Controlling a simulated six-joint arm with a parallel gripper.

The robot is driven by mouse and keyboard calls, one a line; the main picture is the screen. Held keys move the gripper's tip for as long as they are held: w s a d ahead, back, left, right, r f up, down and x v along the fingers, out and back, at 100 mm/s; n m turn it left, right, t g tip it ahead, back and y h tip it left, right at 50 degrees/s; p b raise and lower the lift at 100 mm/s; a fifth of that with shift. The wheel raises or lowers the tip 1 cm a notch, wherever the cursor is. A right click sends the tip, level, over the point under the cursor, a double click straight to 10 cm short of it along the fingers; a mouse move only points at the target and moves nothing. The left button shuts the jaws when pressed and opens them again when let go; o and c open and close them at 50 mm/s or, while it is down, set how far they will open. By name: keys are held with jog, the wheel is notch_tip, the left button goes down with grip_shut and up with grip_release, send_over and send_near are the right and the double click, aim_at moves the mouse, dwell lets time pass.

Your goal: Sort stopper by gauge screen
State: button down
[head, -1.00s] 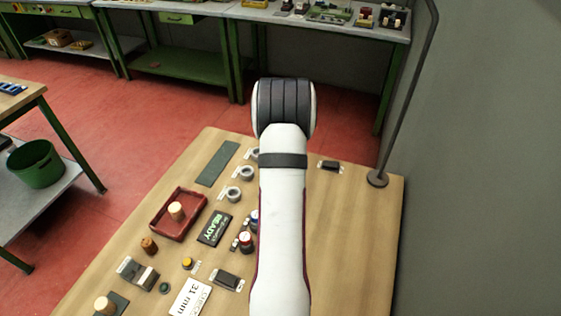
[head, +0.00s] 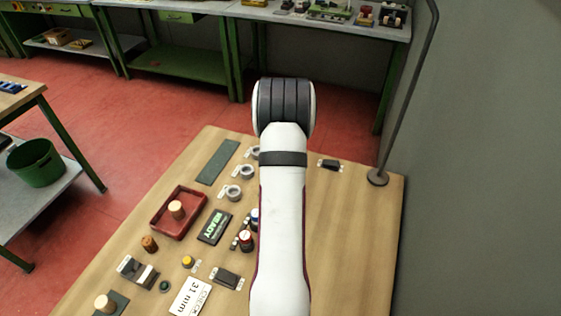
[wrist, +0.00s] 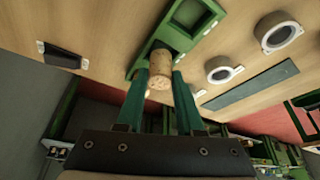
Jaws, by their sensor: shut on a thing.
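My gripper (wrist: 162,78) has two green fingers closed around a tan cork stopper (wrist: 159,66) in the wrist view. The cork's far end is at a green fixture (wrist: 136,66) with square recesses. I cannot tell whether it is seated in a recess or just above it. In the head view my arm hides the gripper and this cork. A dark screen (head: 214,228) with green lettering lies tilted on the table, its word hard to read. A white card (head: 190,298) reads 31 mm.
A red tray (head: 164,231) holds a pale cork (head: 177,210). Another cork (head: 104,303) sits on a dark pad at the lower left. Grey rings (head: 233,192), a yellow button (head: 187,262) and a green-grey strip (head: 217,162) lie nearby. The table's right side is mostly clear.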

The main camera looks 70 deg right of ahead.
jog(key=shift+f, duration=0.95)
dwell(0.8)
jog(key=shift+c, duration=2.3)
grip_release()
jog(key=v, duration=1.5)
jog(key=shift+r, duration=0.35)
jog(key=shift+a, duration=0.15)
